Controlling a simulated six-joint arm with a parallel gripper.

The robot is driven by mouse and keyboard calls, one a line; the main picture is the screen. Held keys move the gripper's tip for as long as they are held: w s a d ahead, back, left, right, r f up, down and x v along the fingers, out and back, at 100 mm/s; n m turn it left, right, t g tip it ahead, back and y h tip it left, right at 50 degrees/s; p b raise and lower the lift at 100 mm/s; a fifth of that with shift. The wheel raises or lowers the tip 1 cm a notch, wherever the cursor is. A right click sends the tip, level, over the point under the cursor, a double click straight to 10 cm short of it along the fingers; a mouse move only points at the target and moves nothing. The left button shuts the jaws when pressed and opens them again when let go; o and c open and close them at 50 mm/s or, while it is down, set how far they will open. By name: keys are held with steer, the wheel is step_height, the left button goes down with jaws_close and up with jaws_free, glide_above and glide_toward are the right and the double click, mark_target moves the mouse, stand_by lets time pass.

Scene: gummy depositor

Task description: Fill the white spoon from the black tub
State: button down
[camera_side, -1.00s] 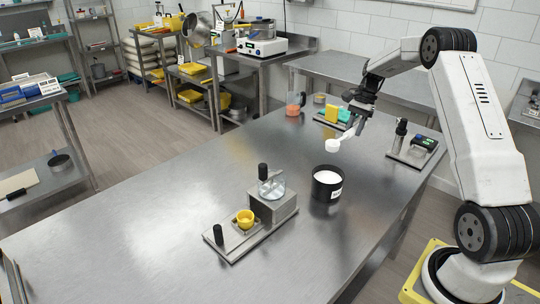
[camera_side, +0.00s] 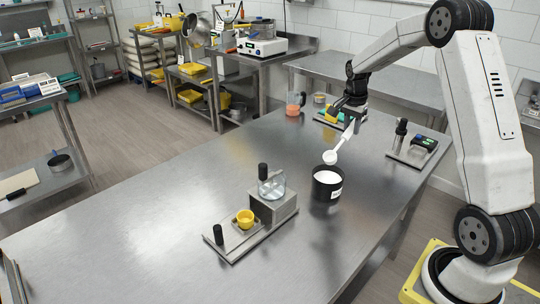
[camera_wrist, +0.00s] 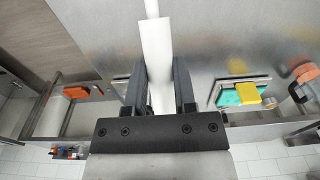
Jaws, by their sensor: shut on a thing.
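My gripper (camera_side: 350,108) is shut on the handle of the white spoon (camera_side: 331,157). The spoon tilts down to the left, its bowl just above the back rim of the black tub (camera_side: 326,192) and apart from it. The tub stands upright on the steel table, holds white powder and bears a white label. In the wrist view my gripper (camera_wrist: 159,85) has its two dark fingers on either side of the white spoon handle (camera_wrist: 157,50). The spoon's bowl and the tub are out of that view.
A metal depositor stand with a yellow cup (camera_side: 244,218) and a clear hopper (camera_side: 271,187) sits left of the tub. A jug with orange contents (camera_side: 294,104) stands at the back. A device with a green display (camera_side: 425,143) is at the right. The table's left part (camera_side: 140,220) is clear.

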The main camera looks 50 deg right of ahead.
steer(key=shift+a+r+h, duration=0.2)
steer(key=shift+a+h, duration=0.15)
steer(key=shift+h, duration=0.45)
steer(key=shift+a+r+h, duration=0.15)
steer(key=shift+a+h, duration=0.15)
steer(key=shift+h, duration=0.5)
steer(key=shift+f, duration=0.1)
step_height(320, 180, down, 7)
steer(key=shift+f, duration=0.1)
steer(key=shift+r, duration=0.2)
stand_by(1.2)
steer(key=shift+r, duration=3.6)
steer(key=shift+d+f+y, duration=0.3)
steer(key=shift+d+y, duration=0.15)
steer(key=shift+y, duration=0.5)
steer(key=shift+d+f+y, duration=0.3)
steer(key=shift+d+y, duration=0.15)
steer(key=shift+y, duration=0.5)
steer(key=shift+d+f+y, duration=0.3)
steer(key=shift+d+y, duration=0.15)
steer(key=shift+y, duration=0.7)
steer(key=shift+d+f+y, duration=0.25)
steer(key=shift+d+y, duration=0.2)
steer(key=shift+y, duration=0.7)
